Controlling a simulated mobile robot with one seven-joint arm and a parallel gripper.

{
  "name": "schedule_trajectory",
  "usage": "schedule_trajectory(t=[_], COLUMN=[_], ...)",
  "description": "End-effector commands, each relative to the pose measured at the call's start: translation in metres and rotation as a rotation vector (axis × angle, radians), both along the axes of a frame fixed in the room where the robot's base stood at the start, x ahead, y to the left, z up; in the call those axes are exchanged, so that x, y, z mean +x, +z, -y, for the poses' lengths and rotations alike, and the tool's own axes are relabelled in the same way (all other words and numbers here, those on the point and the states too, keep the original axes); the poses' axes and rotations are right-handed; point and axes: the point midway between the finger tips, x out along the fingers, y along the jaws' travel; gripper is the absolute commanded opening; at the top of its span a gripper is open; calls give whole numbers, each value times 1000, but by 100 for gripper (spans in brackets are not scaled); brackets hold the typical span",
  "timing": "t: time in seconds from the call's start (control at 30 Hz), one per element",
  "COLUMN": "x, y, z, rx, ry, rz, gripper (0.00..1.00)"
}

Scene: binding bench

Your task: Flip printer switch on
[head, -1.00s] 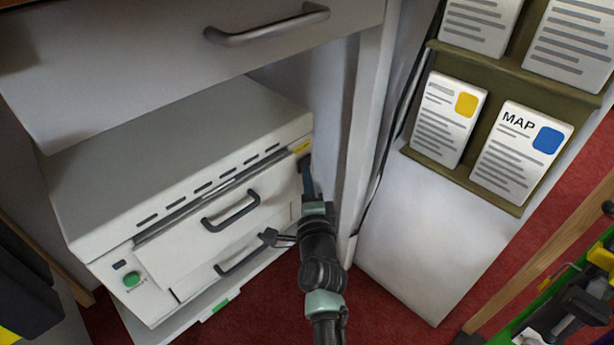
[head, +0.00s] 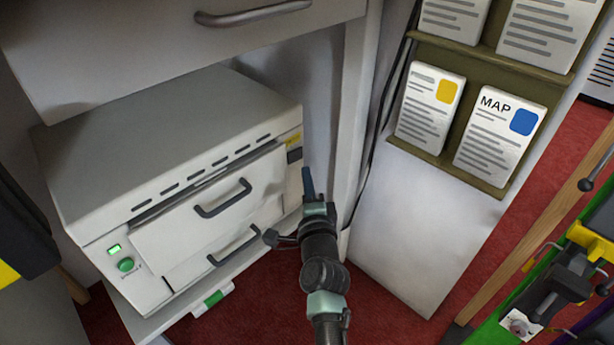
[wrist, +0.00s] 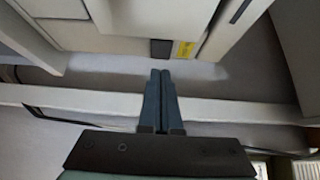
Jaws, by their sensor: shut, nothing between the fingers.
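The white printer (head: 170,150) sits in the open bay under a drawer. Its dark switch (head: 294,155) is at the right end of the front face, below a yellow label (head: 293,139). In the wrist view the switch (wrist: 161,48) shows just beyond my fingertips, beside the label (wrist: 185,50). The small display (head: 115,249) at the printer's left front glows green, above a round green button (head: 126,265). My gripper (head: 307,170) is shut and empty, its tips a small gap from the switch. It also shows in the wrist view (wrist: 161,73).
A drawer with a metal handle (head: 253,14) overhangs the printer. A white post (head: 350,130) and dark cable stand close right of my gripper. A rack of cards (head: 445,165) is further right. A green-edged bench with tools (head: 560,290) is at the lower right.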

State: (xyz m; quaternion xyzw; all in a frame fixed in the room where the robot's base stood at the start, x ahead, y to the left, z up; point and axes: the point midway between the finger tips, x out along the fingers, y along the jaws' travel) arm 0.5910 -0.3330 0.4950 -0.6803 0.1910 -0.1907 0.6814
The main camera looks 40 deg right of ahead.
Motion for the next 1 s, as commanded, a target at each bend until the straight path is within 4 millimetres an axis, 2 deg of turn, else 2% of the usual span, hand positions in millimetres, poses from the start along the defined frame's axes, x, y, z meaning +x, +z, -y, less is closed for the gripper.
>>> schedule_trajectory(t=[0.03, 0.2, 0.5, 0.7, 1.0], x=[-8, -32, -62, -69, -70], y=[5, 6, 4, 1, 0], z=[-10, -34, -63, -71, -71], rx=[0, 1, 0, 1, 0], ry=[4, 4, 2, 2, 1], rz=[-4, -5, -2, -1, 0], gripper=[0, 0, 0, 0, 0])
